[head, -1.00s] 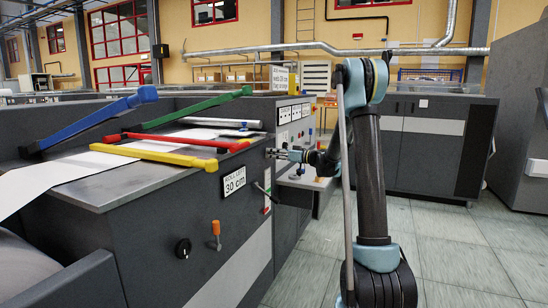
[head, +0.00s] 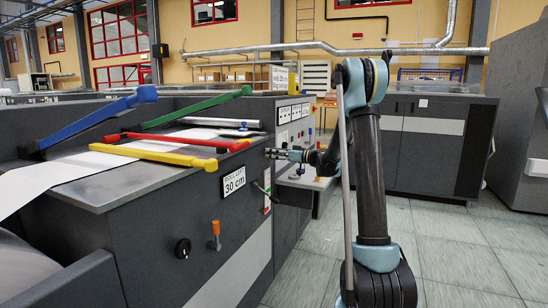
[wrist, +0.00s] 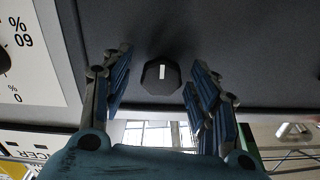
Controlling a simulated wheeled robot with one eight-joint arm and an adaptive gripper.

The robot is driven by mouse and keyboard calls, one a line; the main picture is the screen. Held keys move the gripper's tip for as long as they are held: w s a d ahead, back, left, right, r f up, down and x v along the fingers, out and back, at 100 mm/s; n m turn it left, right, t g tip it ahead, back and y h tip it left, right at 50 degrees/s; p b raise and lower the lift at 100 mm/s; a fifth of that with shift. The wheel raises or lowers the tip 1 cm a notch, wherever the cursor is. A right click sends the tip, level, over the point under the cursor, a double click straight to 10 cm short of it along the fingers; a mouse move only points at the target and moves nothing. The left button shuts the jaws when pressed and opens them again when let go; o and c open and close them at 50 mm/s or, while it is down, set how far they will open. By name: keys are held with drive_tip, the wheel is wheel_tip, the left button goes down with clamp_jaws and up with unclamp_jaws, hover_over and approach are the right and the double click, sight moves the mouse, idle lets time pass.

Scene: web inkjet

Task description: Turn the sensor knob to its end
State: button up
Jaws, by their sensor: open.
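A black faceted knob (wrist: 160,76) with a white pointer mark sits on a dark panel in the wrist view. My gripper (wrist: 160,60) is open, with one finger to the left of the knob and one to the right. There is a visible gap on both sides, and neither finger appears to touch it. In the head view my gripper (head: 269,153) is small, beside the upper right part of the grey machine. I cannot make out the knob there.
A white dial plate (wrist: 28,50) with percent marks is left of the knob. Coloured levers lie on top. Floor at right is clear.

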drive_tip(key=v, duration=1.2)
